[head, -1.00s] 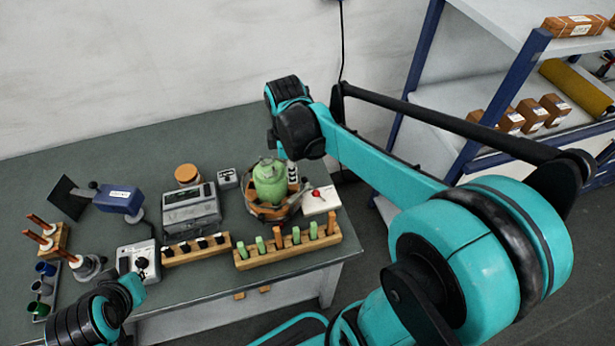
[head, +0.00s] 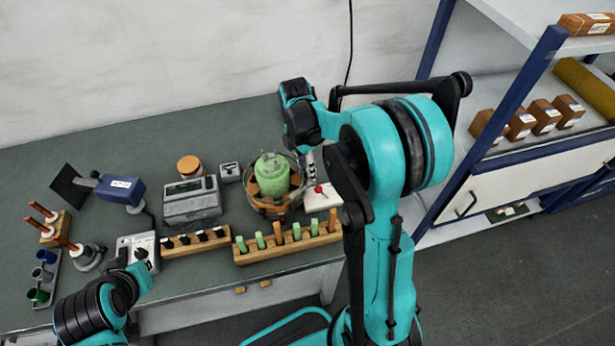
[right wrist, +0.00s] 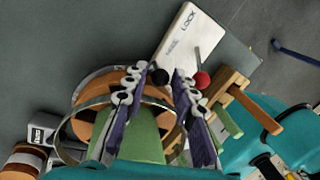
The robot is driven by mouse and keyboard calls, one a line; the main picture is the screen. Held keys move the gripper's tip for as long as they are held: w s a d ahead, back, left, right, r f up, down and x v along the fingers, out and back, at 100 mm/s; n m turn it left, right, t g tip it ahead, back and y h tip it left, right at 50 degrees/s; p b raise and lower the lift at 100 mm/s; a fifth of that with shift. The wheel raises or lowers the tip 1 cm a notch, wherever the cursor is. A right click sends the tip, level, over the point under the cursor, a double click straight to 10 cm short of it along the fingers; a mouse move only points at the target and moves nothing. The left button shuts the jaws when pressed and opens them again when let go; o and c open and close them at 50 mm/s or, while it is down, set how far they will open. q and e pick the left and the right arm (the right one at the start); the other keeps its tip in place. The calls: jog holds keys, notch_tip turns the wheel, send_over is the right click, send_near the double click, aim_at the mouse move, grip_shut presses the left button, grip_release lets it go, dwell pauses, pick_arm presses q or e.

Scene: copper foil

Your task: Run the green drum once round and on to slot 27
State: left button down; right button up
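The green drum (head: 271,174) stands upright in a round orange-and-metal holder (head: 266,208) on the bench; it also shows in the right wrist view (right wrist: 138,143). My right gripper (head: 309,165) points down just right of the drum, partly hidden by my arm. In the right wrist view my right gripper (right wrist: 162,78) has its two fingers apart with nothing clearly between them. A white plate (right wrist: 187,38) marked LOCK, with a red-knobbed lever (right wrist: 202,80), lies just beyond the fingertips. My left arm is at lower left; its fingers cannot be made out. No slot number is readable.
A wooden rack (head: 288,243) with green and orange pegs stands in front of the drum. A grey device (head: 191,201) and a dark-pegged rack (head: 196,245) are to its left. Shelves (head: 520,150) stand at right. The bench's back strip is clear.

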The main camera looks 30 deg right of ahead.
jog(key=shift+s+f, duration=0.2)
jog(key=shift+f, duration=0.7)
grip_shut()
jog(key=shift+s+a+m, duration=0.2)
jog(key=shift+s+m, duration=0.45)
jog(key=shift+m, duration=0.15)
grip_release()
notch_tip(320, 180, up, 12)
jog(key=w, duration=0.2)
jog(key=shift+w, duration=0.15)
jog(key=shift+c, duration=0.3)
